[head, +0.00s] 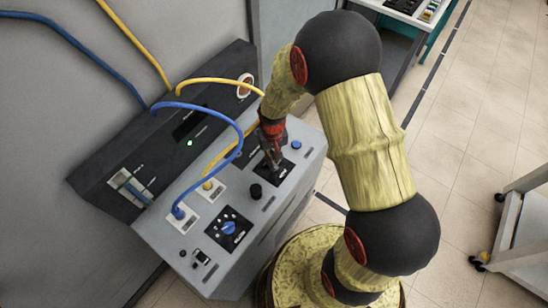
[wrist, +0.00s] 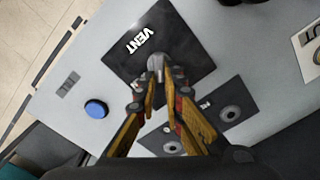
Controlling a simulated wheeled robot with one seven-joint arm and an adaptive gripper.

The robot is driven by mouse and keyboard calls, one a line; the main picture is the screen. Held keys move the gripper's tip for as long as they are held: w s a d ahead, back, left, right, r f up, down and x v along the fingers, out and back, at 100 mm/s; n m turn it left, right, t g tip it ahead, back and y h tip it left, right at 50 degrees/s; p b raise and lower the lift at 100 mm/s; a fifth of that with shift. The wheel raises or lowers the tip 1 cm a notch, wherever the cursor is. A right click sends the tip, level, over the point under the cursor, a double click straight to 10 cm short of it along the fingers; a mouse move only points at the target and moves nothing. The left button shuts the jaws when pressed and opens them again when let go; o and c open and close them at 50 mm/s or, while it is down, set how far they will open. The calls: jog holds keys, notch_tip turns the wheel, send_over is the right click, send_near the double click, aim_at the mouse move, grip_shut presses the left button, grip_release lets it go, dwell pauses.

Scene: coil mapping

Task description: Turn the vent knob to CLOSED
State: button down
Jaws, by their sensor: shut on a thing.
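The black vent plate (head: 286,175) lies on the sloping grey console (head: 190,247), near its right end. In the wrist view the same plate (wrist: 190,40) carries the white word VENT. The grey vent knob (wrist: 157,61) stands on this plate. My gripper (head: 272,157) reaches down onto the plate from above. In the wrist view my gripper (wrist: 159,80) has its fingertips closed together on the knob. The fingers hide part of the knob, and I cannot tell which way it points. No CLOSED mark is readable.
A blue button (head: 296,145) sits just beyond the plate. A blue cable (head: 232,122) and a yellow cable (head: 225,81) arch close to my arm. A trolley (head: 520,225) stands right, with open floor between.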

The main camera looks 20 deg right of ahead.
jog(key=n, duration=0.3)
jog(key=shift+a+n, duration=0.2)
jog(key=shift+n, duration=0.2)
jog(key=shift+a+n+p, duration=0.15)
jog(key=shift+n+p, duration=0.1)
jog(key=shift+n, duration=0.7)
jog(key=shift+a+n+p, duration=0.1)
jog(key=shift+n+p, duration=0.15)
jog(key=shift+n, duration=0.7)
jog(key=shift+s, duration=0.1)
jog(key=c, duration=1.9)
grip_release()
notch_tip(320, 180, up, 12)
